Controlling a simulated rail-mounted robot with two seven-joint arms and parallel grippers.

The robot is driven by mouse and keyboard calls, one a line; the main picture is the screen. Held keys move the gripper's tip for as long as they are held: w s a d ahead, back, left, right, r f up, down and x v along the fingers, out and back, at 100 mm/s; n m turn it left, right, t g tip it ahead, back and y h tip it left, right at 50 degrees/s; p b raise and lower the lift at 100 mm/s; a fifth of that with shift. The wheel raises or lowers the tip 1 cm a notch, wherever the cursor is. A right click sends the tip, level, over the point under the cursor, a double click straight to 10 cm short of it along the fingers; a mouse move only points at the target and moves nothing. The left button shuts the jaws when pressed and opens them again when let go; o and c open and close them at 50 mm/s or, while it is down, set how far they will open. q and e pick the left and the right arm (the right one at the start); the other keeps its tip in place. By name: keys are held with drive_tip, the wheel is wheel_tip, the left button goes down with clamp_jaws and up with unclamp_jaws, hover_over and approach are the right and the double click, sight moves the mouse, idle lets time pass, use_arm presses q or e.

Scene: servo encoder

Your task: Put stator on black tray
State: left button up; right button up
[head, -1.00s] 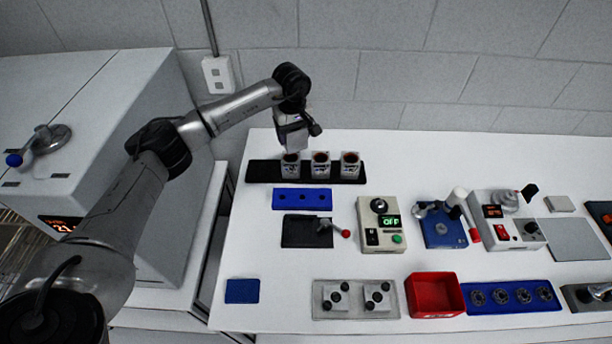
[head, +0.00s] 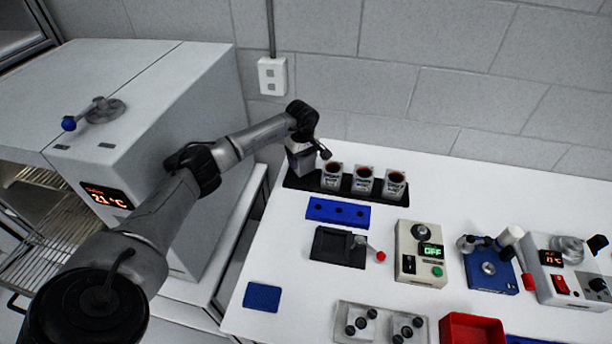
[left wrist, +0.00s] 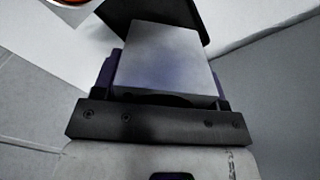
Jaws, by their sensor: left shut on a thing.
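The black tray (head: 291,182) lies at the back left of the white table. Several dark-topped cups, likely stators (head: 363,182), stand upright in a row on its middle and right part. My left gripper (head: 301,166) is over the tray's left end, beside the leftmost cup. It is shut on a grey block-like stator, which shows as a plain silver face (left wrist: 165,58) between the jaws in the left wrist view. The dark tray (left wrist: 188,10) shows beyond it. Whether the held stator touches the tray cannot be told. My right gripper is not in view.
A blue holder with holes (head: 338,213) and a dark plate with a red-knobbed lever (head: 339,247) lie in front of the tray. A beige control box (head: 420,251) stands to the right. A large white oven (head: 150,110) stands at left, close to my left arm.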

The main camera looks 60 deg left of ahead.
sight(303, 169)
use_arm(q)
drive_tip(key=shift+f+b, duration=1.3)
drive_tip(key=shift+f, duration=1.05)
drive_tip(key=shift+a, duration=0.1)
drive_tip(key=shift+f, duration=0.15)
drive_tip(key=o, duration=1.3)
wheel_tip(303, 169, up, 12)
drive_tip(key=p, duration=0.8)
